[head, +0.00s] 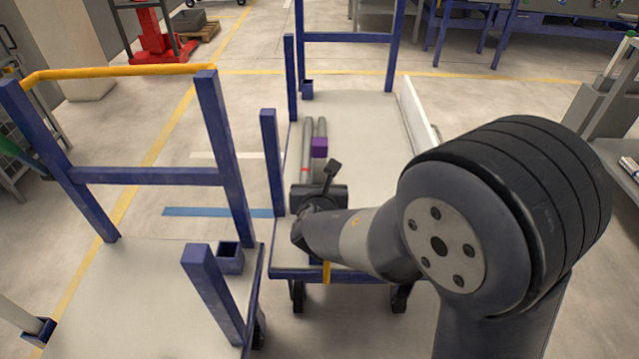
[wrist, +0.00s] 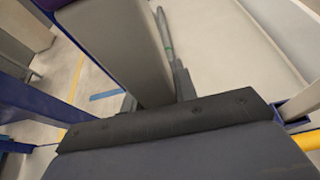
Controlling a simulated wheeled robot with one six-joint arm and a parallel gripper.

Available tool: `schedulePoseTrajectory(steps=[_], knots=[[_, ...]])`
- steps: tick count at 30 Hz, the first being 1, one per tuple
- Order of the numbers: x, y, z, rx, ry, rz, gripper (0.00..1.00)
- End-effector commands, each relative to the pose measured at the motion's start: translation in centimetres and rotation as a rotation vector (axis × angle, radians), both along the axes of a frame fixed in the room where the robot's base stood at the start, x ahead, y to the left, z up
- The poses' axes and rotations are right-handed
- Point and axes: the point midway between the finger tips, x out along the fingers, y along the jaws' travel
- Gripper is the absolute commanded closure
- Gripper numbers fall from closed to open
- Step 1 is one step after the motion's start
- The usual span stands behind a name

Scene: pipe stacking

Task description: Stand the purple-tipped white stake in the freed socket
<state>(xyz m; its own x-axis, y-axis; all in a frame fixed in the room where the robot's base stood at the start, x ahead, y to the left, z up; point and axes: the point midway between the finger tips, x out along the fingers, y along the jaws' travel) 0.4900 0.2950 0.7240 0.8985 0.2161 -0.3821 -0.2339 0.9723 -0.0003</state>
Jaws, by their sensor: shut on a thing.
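My gripper (head: 318,197) is over the near end of the right cart, shut on the white stake. The stake's purple tip (head: 319,147) shows just beyond the gripper in the head view; most of its shaft is hidden there. In the wrist view the pale stake (wrist: 125,50) rises from the jaws toward the upper left, beside a dark blue post. An open blue socket (head: 229,257) is on the left cart's right edge, apart from the stake. Another small blue socket (head: 307,88) is at the right cart's far left corner. I cannot tell which is the freed one.
Grey pipes (head: 307,150), one with a red band, lie along the right cart's deck (head: 365,130). Blue posts (head: 272,160) stand at its left edge, and a white side board (head: 418,110) at its right. The left cart (head: 130,290) has blue posts and a yellow rail.

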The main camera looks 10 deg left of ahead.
Motion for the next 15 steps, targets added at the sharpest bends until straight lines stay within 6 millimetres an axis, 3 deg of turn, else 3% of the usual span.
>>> schedulePoseTrajectory(steps=[15], knots=[[0.0, 0.0, -3.5, 0.001, -0.002, 0.000, 1.00]])
